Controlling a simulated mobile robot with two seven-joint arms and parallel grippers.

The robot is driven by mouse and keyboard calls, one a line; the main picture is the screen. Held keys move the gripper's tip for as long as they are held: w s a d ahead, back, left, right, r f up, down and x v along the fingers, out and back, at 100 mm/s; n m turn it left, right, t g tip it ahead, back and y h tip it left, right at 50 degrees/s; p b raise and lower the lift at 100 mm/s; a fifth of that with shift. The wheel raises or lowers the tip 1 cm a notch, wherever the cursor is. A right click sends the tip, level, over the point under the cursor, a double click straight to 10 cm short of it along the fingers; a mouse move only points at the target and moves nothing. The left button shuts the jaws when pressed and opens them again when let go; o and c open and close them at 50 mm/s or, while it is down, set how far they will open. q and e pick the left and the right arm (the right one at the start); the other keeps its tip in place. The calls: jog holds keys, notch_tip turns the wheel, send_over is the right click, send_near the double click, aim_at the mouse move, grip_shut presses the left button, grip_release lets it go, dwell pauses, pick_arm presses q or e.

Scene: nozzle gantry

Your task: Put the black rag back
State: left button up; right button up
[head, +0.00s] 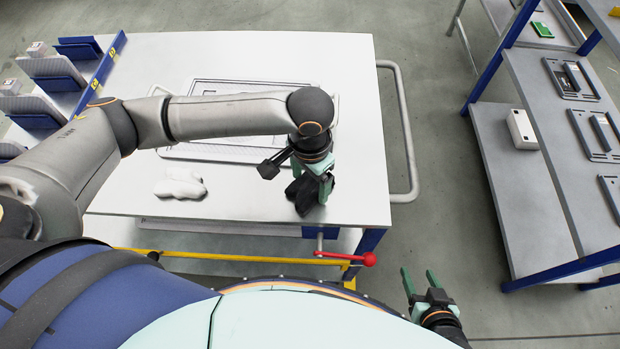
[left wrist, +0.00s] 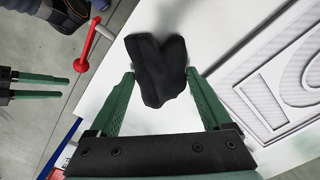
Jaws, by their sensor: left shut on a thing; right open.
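The black rag (head: 303,193) is a crumpled dark cloth at the front right corner of the white table. In the left wrist view the rag (left wrist: 157,68) sits between the two green fingers. My left gripper (head: 318,186) is shut on the rag; it also shows in the left wrist view (left wrist: 162,98). In the head view the arm and gripper hide part of the rag, and I cannot tell whether it touches the tabletop. My right gripper (head: 421,283) is open and empty, off the table at the lower right.
A white rag (head: 181,185) lies on the white table (head: 240,205). A grey framed panel (head: 215,151) lies behind it. A red-knobbed lever (head: 368,259) juts from the front edge. Blue bins (head: 55,70) stand at left. A grey shelf (head: 535,190) stands right, across clear floor.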

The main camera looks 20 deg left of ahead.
aim_at(310, 186)
pick_arm(q)
jog(key=shift+f, duration=0.1)
jog(key=o, duration=1)
notch_tip(310, 186, up, 12)
jog(key=p, duration=0.1)
jog(key=shift+p, duration=0.3)
jog(key=shift+s, duration=0.15)
